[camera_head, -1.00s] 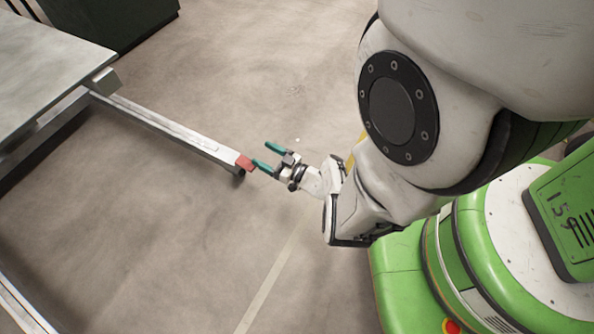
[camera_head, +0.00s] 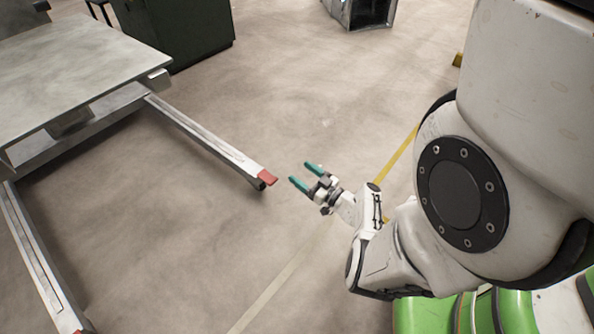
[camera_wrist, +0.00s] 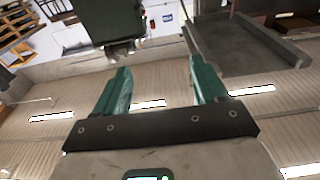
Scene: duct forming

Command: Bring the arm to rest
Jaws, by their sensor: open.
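My gripper (camera_head: 306,175) is in the middle of the head view, at the end of my bent arm, above bare floor. Its two teal fingers are apart with nothing between them. In the wrist view my gripper (camera_wrist: 160,85) also shows open and empty, with the two fingers spread. It is just right of a red-tipped metal leg (camera_head: 215,145) in the head view, with a gap between them.
A metal table (camera_head: 75,75) with long red-tipped legs stands at left. A dark green cabinet (camera_head: 180,35) is behind it, and an open metal duct piece (camera_head: 365,12) lies at the top. A yellow floor line (camera_head: 402,150) runs by my arm. Open floor lies around the gripper.

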